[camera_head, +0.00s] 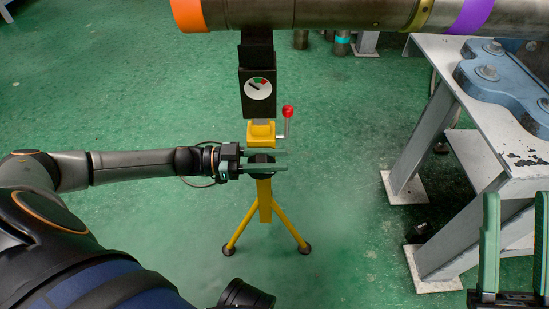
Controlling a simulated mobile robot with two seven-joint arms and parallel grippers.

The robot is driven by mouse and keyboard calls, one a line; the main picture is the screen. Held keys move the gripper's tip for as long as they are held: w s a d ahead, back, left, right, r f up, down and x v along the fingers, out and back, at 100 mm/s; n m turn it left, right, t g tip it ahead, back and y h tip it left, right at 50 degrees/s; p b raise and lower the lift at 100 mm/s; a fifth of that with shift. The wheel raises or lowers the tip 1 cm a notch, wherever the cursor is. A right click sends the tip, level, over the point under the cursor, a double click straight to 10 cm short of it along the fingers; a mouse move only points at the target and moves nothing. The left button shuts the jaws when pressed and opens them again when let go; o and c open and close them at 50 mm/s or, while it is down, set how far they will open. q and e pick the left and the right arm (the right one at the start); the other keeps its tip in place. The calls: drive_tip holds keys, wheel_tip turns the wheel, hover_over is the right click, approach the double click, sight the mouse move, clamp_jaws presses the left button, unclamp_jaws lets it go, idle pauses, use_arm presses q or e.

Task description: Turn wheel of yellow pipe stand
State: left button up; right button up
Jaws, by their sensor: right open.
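The yellow pipe stand (264,205) is upright on the floor near the middle of the view, on splayed yellow legs. Its dark wheel (262,174) sits below the yellow collar and is partly hidden by my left gripper (286,161). The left fingers reach in from the left and lie apart, one on each side of the wheel's middle in the picture. I cannot tell whether they press on it. My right gripper (516,193) is open and empty at the lower right, its green fingers pointing up, away from the stand.
A red-knobbed lever (287,112) rises right of the collar. A black block with a dial (258,89) is above it, under a large grey pipe (330,15). A grey metal table (430,130) with blue parts stands right. Green floor (345,210) is clear between.

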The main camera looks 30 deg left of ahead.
use_arm(q)
clamp_jaws()
